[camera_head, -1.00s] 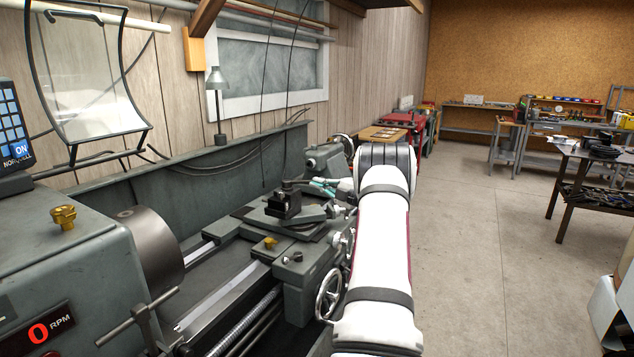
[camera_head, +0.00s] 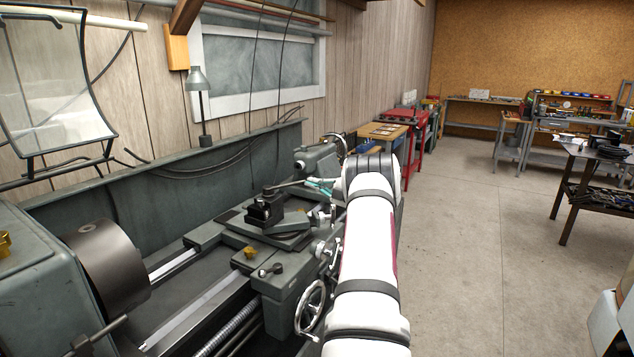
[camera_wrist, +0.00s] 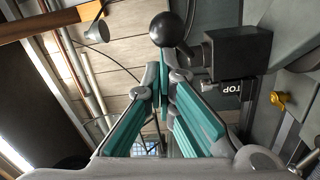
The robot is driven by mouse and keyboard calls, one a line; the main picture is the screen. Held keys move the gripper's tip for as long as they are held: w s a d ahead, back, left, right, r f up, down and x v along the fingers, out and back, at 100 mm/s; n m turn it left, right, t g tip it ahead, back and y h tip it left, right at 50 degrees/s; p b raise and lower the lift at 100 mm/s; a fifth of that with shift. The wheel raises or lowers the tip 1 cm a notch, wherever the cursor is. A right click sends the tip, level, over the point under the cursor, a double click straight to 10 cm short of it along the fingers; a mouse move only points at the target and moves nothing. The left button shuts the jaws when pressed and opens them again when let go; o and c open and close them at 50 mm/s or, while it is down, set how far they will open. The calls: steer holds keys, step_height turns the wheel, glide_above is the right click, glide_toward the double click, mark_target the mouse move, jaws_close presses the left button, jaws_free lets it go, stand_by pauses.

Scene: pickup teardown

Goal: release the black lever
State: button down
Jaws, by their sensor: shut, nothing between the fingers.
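The black lever shows in the wrist view as a dark round knob (camera_wrist: 170,29) on a short arm beside a dark block (camera_wrist: 237,53). In the head view the lever (camera_head: 290,185) reaches right from the top of the black tool post (camera_head: 263,211) on the lathe. My gripper (camera_wrist: 163,88) has teal-padded fingers that converge at their tips, with nothing between them. In the wrist picture the knob is just above the fingertips; I cannot tell whether they touch. In the head view my gripper (camera_head: 320,187) is small, near the lever's right end, and partly hidden by my arm.
The lathe's chuck (camera_head: 106,266) is at the left and its handwheel (camera_head: 311,307) in front. A lamp (camera_head: 199,100) stands behind the lathe. The floor (camera_head: 470,260) to the right is clear, up to a dark table (camera_head: 590,160).

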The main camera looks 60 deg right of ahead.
steer(key=shift+w+d, duration=0.2)
steer(key=shift+d, duration=0.5)
steer(key=shift+a, duration=0.1)
steer(key=s, duration=1.2)
steer(key=shift+a+f, duration=0.2)
steer(key=shift+f, duration=0.15)
